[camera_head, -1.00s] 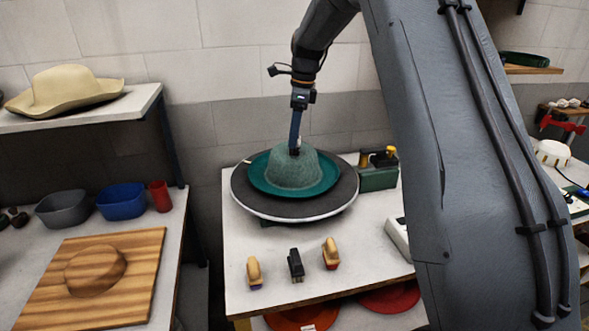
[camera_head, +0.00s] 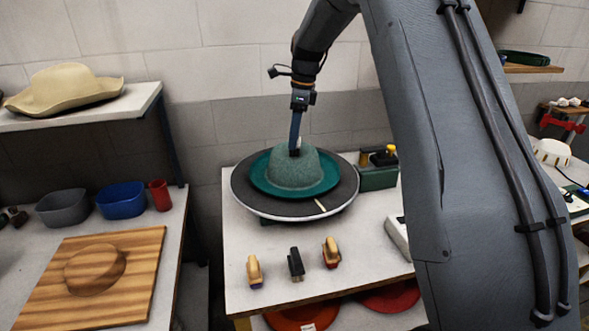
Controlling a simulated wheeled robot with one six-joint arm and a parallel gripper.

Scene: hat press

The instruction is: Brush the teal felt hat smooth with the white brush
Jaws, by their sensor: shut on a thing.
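The teal felt hat (camera_head: 293,170) sits crown up, its darker teal brim (camera_head: 262,180) spread flat on a round dark turntable (camera_head: 245,204) with a pale edge. My gripper (camera_head: 295,151) points down at the top of the crown and is shut. A small white patch of the white brush (camera_head: 299,141) shows beside the fingers; the rest of it is hidden. The brush looks to be at or on the crown, but I cannot tell whether its bristles touch the felt.
Three other brushes stand on the front of the white table: a tan one (camera_head: 254,271), a black one (camera_head: 296,264) and a tan-and-red one (camera_head: 331,252). A green box (camera_head: 377,179) stands right of the turntable. My arm covers the right side.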

